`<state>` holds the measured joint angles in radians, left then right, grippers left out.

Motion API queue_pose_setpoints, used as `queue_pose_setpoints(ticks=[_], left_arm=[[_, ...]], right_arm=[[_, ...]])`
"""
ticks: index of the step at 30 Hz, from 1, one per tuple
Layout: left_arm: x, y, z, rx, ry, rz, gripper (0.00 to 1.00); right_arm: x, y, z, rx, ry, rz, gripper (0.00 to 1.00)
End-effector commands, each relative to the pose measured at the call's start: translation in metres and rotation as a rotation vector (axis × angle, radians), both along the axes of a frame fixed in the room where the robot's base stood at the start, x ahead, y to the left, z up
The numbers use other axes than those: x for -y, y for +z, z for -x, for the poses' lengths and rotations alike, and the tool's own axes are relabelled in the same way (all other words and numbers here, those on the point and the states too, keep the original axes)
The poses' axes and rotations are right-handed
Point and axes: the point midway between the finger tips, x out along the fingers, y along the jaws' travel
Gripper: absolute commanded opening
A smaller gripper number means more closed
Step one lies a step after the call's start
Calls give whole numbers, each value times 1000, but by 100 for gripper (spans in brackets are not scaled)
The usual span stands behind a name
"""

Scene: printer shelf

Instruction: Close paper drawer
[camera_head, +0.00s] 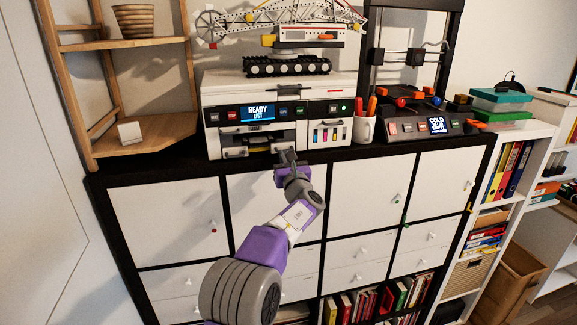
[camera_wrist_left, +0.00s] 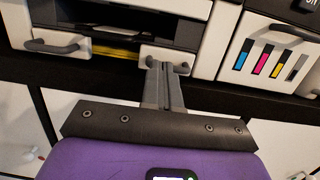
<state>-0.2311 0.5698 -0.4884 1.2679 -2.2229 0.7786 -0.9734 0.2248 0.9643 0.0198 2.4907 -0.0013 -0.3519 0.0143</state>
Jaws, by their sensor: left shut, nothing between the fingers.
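The white printer (camera_head: 340,88) stands on the black-topped cabinet, with a lit screen reading READY LIST. Low on its front are a left white panel with a dark handle (camera_wrist_left: 50,46) and a right white panel with a dark handle (camera_wrist_left: 180,68). A dark gap with a yellow strip (camera_wrist_left: 115,53) shows between them. I cannot tell for certain which part is the paper drawer or how far it is out. My left gripper (camera_head: 286,156) is shut and empty; its fingertips (camera_wrist_left: 163,66) are at the right panel, overlapping its handle; contact is unclear. My right gripper is not in view.
An ink-cartridge panel (camera_wrist_left: 265,62) is right of the fingers. A pen cup (camera_head: 364,129) and a 3D printer (camera_head: 408,129) stand to the right of the printer. A crane model (camera_head: 288,66) sits on top. A wooden shelf (camera_head: 140,134) is at the left.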

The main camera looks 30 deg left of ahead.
Motion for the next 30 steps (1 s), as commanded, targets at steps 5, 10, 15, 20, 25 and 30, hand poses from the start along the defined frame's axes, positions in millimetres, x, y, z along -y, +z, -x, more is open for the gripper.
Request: queue_pose_setpoints(ticks=[5,10,15,20,25,30], left_arm=[[16,-1,9,10,-4,-3,0],[48,-8,26,6,-15,-1,0],[74,-14,52,6,-15,0,0],[95,-19,72,5,-15,0,0],[106,-21,84,4,-12,-1,0],[109,-22,87,1,-11,-1,0]], right_arm=[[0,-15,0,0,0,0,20],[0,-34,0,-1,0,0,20],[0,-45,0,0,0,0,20],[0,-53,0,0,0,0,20],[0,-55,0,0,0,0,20],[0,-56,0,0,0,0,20]])
